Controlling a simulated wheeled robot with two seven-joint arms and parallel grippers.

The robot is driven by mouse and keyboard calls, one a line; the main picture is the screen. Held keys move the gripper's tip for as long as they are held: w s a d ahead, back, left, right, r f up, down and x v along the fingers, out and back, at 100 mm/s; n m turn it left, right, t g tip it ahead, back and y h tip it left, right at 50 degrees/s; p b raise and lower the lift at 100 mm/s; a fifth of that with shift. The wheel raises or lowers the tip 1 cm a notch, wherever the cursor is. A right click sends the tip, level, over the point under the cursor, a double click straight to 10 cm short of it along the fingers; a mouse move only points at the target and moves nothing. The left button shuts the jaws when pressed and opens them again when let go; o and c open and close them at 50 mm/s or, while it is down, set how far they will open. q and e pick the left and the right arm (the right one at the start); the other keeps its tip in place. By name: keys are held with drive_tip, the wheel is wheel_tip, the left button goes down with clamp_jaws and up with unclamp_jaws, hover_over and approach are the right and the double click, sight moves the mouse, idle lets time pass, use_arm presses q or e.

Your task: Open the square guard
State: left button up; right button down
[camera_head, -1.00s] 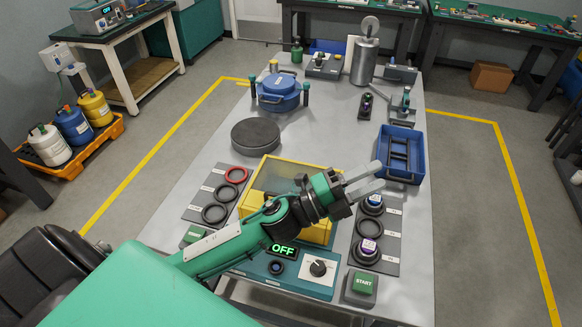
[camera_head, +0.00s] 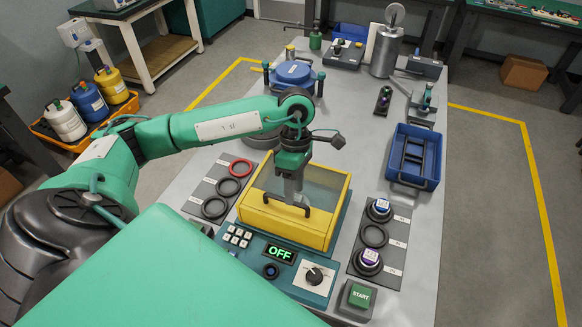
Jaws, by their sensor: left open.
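The square guard (camera_head: 338,205) is a yellow box-shaped frame with a clear top, on the teal test machine in the middle of the table. It looks closed. A dark curved handle (camera_head: 270,199) runs along its front edge. My left gripper (camera_head: 292,197) points down over the front of the guard, with its fingers at the handle. It is open; I cannot tell whether the fingers touch or straddle the handle. My right gripper is out of view.
The machine's panel shows a green OFF display (camera_head: 279,253) and a knob (camera_head: 314,276). A green START button (camera_head: 359,297) stands front right. Seal ring boards flank the guard. A blue tray (camera_head: 413,180) and blue round vessel (camera_head: 294,73) stand behind.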

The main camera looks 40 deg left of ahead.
use_arm(q)
drive_tip(key=shift+w+a+r+y, duration=0.15)
drive_tip(key=shift+a+y, duration=0.1)
drive_tip(key=shift+a, duration=0.3)
drive_tip(key=shift+w+a+r+y, duration=0.1)
drive_tip(key=shift+a+y, duration=0.15)
drive_tip(key=shift+a, duration=0.6)
drive_tip(key=shift+f, duration=0.1)
drive_tip(key=shift+f+b, duration=0.45)
drive_tip(key=shift+f, duration=0.4)
drive_tip(key=shift+f+b, duration=0.95)
drive_tip(key=shift+f, duration=1.7)
drive_tip(key=shift+r, duration=0.15)
drive_tip(key=c, duration=0.7)
drive_tip(key=shift+w, duration=0.1)
clamp_jaws()
